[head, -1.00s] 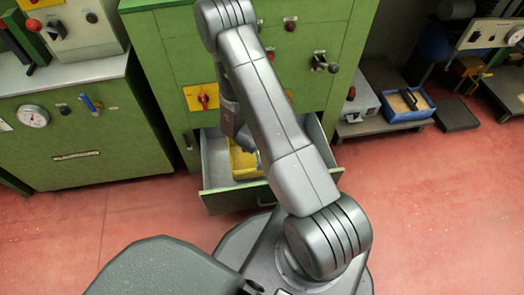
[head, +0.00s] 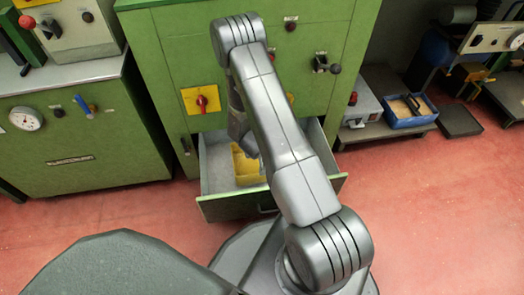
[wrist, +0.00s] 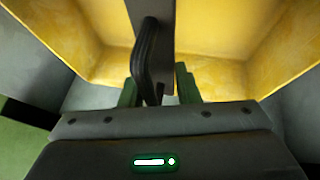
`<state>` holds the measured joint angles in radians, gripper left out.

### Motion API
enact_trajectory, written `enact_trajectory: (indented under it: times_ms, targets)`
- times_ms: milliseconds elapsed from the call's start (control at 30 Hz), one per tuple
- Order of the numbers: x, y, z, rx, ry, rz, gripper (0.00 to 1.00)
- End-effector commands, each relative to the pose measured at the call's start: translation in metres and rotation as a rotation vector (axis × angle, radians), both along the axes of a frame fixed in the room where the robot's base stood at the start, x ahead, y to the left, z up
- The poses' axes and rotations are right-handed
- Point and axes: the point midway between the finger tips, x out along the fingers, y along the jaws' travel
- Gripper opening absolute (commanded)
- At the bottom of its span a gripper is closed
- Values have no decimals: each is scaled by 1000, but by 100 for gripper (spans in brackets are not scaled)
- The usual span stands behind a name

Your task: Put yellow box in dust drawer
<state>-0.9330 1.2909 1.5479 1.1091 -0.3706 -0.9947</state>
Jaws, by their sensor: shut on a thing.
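The yellow box (head: 247,169) is inside the outline of the pulled-out drawer (head: 232,208) of the green cabinet, partly hidden by my arm. I cannot tell whether it rests on the drawer floor or hangs just above it. In the wrist view the open yellow box (wrist: 215,75) fills the upper part, with a grey divider and a dark handle (wrist: 146,55) in its middle. My gripper (wrist: 158,90) has its green fingers on either side of this middle part and is shut on the box there. The fingertips are hidden in the head view.
The green cabinet (head: 235,75) stands behind the drawer, with a yellow switch plate (head: 200,100) above it. A blue box (head: 408,110) with a dark handle sits on a low shelf at right. Another green machine (head: 75,140) stands at left. Red floor is clear at right.

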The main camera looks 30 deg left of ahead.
Motion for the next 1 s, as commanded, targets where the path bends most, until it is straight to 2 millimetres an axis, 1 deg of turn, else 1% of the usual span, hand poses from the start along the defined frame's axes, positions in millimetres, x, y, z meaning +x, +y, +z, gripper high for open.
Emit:
enact_trajectory:
  times_ms: [567, 600, 667, 700, 1000]
  targets:
    - [0, 0, -12, 0, -1, 0, 0]
    - [0, 0, -12, 0, 0, 0, 31]
    - [0, 0, -12, 0, 0, 0, 43]
    - [0, 0, -12, 0, 0, 0, 51]
    - [0, 0, -10, 0, 0, 0, 51]
